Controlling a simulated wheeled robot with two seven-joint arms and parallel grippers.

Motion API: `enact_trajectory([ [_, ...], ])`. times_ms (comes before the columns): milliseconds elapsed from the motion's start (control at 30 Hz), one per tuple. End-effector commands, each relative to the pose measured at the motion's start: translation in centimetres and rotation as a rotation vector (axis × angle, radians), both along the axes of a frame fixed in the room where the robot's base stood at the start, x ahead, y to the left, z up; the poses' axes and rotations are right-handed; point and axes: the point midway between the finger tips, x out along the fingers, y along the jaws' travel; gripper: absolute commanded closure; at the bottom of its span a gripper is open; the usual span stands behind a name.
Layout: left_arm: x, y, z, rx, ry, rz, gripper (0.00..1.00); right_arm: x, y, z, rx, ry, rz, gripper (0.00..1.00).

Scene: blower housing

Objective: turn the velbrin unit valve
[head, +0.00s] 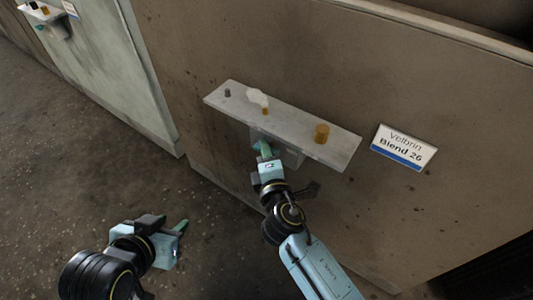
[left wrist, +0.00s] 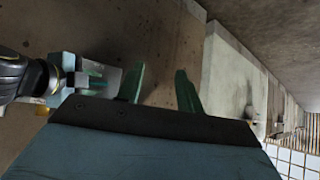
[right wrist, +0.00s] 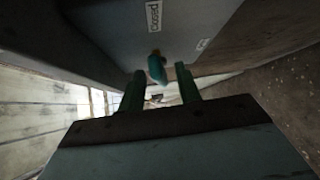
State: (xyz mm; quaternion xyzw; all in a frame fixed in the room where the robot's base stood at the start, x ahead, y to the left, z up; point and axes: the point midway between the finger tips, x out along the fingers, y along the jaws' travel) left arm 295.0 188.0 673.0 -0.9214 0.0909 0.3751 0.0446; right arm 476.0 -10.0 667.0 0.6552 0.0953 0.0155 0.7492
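The sign reading "Velbrin Blend 26" (head: 404,147) is on the brown wall panel, right of a pale shelf (head: 335,147). A grey box (head: 291,157) sits under the shelf. In the right wrist view, its face (right wrist: 115,38) carries a "Closed" label (right wrist: 153,15) and a second, unreadable label (right wrist: 202,45). A teal valve handle (right wrist: 157,68) sticks out from it. My right gripper (head: 265,150) is under the shelf, fingers apart; the handle appears just ahead of the gap between its fingertips. Contact cannot be told. My left gripper (head: 181,228) is open and empty, low over the floor.
On the shelf are a small grey piece (head: 227,93), a white piece (head: 257,97) and an orange-brown cylinder (head: 321,133). A paler panel (head: 105,65) with another small shelf (head: 47,20) stands at upper left. Floor (head: 70,140) at left is clear.

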Motion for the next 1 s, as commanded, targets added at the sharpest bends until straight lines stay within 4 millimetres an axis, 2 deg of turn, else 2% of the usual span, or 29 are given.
enact_trajectory([
  [67, 0.0, 0.0, 0.0, 0.000, 0.000, 0.000, 0.64, 0.0, 0.0, 0.0, 0.000, 0.000, 0.000, 0.69],
  [300, 0.0, 0.0, 0.0, 0.000, 0.002, 0.000, 0.64, 0.0, 0.0, 0.0, 0.000, 0.000, 0.000, 1.00],
  [567, 0.5, -0.2, 0.3, -0.008, -0.033, -0.002, 0.64, -0.1, 0.0, -0.1, 0.004, -0.002, 0.000, 1.00],
  [767, 3.0, -1.5, 2.8, -0.061, -0.239, -0.021, 0.64, -0.1, 0.0, -0.3, 0.026, -0.017, 0.000, 1.00],
  [1000, 5.0, -3.0, 6.9, -0.134, -0.508, -0.043, 0.64, -0.1, 0.0, -0.4, 0.053, -0.037, 0.000, 1.00],
])
